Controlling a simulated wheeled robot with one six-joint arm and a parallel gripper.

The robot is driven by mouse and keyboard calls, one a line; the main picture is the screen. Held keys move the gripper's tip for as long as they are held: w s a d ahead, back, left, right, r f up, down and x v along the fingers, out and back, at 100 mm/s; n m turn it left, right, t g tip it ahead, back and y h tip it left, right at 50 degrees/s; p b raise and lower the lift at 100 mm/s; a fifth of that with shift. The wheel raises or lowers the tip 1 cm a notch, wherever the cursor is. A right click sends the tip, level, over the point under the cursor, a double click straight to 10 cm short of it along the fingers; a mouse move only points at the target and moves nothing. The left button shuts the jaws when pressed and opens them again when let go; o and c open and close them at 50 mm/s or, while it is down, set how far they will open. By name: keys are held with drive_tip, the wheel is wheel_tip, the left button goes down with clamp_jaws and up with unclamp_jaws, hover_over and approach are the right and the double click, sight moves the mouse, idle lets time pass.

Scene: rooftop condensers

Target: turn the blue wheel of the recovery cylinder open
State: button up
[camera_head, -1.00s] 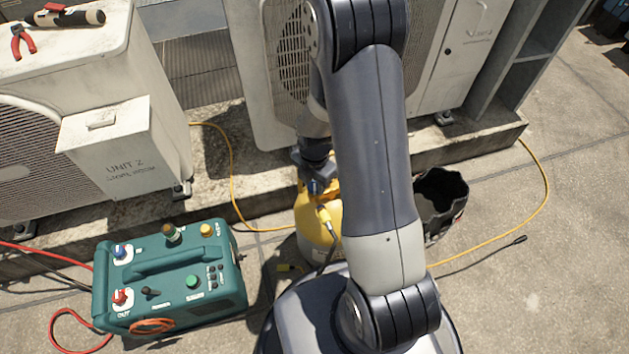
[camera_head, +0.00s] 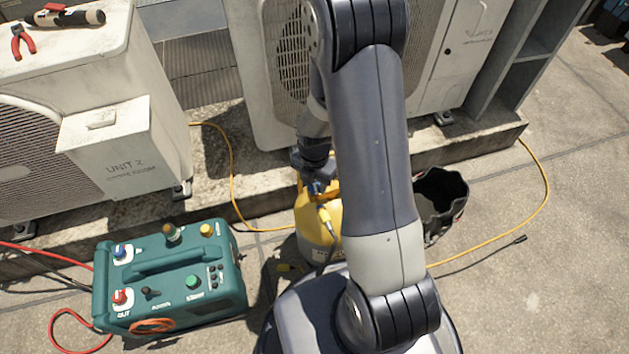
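The recovery cylinder (camera_head: 318,236) is yellow on top and grey below, and stands upright on the roof floor behind my base. My arm covers its right side. A small bit of blue at its top, the blue wheel (camera_head: 316,188), shows just under my gripper (camera_head: 315,180). My gripper points down at the cylinder's top, at or around the wheel. The fingers are small, dark and partly hidden, so I cannot tell whether they are open or closed on the wheel.
A teal recovery machine (camera_head: 170,275) with red hoses stands at left. A black bucket (camera_head: 440,200) is right of the cylinder. A yellow hose (camera_head: 490,238) crosses the floor. Condenser units (camera_head: 125,165) stand behind on a concrete ledge. Pliers (camera_head: 22,42) lie on the left unit.

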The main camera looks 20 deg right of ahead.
sight(315, 185)
drive_tip(key=o, duration=0.3)
wheel_tip(315, 185, up, 11)
drive_tip(key=p, duration=0.3)
drive_tip(key=shift+f, duration=0.1)
drive_tip(key=shift+f, duration=0.15)
wheel_tip(315, 185, down, 11)
drive_tip(key=b, duration=0.3)
drive_tip(key=shift+r+m, duration=0.2)
drive_tip(key=shift+m, duration=0.1)
idle(0.5)
